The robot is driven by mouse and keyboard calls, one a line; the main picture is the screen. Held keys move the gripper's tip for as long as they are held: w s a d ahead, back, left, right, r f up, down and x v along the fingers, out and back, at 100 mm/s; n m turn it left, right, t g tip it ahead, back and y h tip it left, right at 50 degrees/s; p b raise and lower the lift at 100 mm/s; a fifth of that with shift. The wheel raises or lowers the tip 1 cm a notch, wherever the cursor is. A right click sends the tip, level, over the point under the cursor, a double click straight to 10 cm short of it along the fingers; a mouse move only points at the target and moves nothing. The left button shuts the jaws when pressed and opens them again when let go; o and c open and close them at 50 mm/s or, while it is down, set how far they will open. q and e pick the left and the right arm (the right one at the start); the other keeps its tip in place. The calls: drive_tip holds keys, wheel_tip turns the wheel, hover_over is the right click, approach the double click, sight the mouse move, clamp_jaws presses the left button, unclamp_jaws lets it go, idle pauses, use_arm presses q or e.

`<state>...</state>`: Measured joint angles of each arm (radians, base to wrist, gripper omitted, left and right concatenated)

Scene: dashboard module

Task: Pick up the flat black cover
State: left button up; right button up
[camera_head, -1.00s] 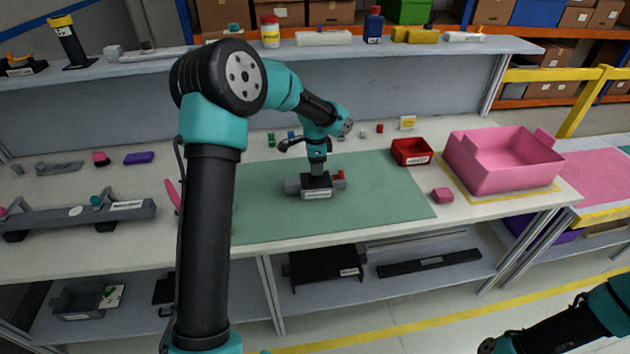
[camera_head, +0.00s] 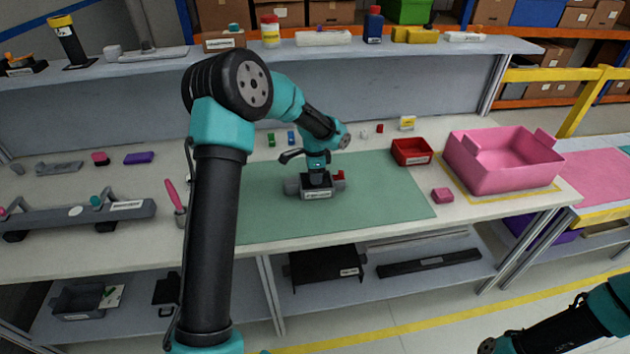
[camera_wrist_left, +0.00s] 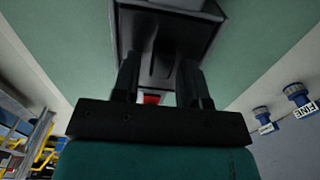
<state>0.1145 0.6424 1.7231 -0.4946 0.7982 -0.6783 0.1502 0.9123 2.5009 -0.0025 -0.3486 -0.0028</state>
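A dark, flat-topped part with a pale label (camera_head: 316,193) sits on the green mat, with grey ends at its sides and a small red piece at its right. I cannot tell if it is the cover. My left gripper (camera_head: 317,174) points down onto it from above. In the left wrist view the two dark fingers (camera_wrist_left: 160,66) stand apart, one on either side of a raised middle of the dark part (camera_wrist_left: 165,32). Contact is not clear. A black flat piece with a label (camera_head: 325,267) lies on the lower shelf. My right gripper is out of view.
A red bin (camera_head: 411,152), a pink bin (camera_head: 503,160) and a small pink block (camera_head: 443,195) stand right of the mat (camera_head: 385,195). A grey rail assembly (camera_head: 75,214) lies at the left. The mat's right part is clear.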

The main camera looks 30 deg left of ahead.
use_arm(q)
clamp_jaws()
drive_tip(key=shift+r, duration=0.15)
drive_tip(key=shift+r, duration=1.45)
drive_tip(key=shift+s+d+r, duration=0.1)
drive_tip(key=shift+s+r, duration=0.05)
drive_tip(key=shift+r, duration=0.1)
drive_tip(key=s+d+r, duration=0.1)
drive_tip(key=s+d, duration=0.7)
drive_tip(key=s, duration=0.5)
drive_tip(key=shift+s+r, duration=0.2)
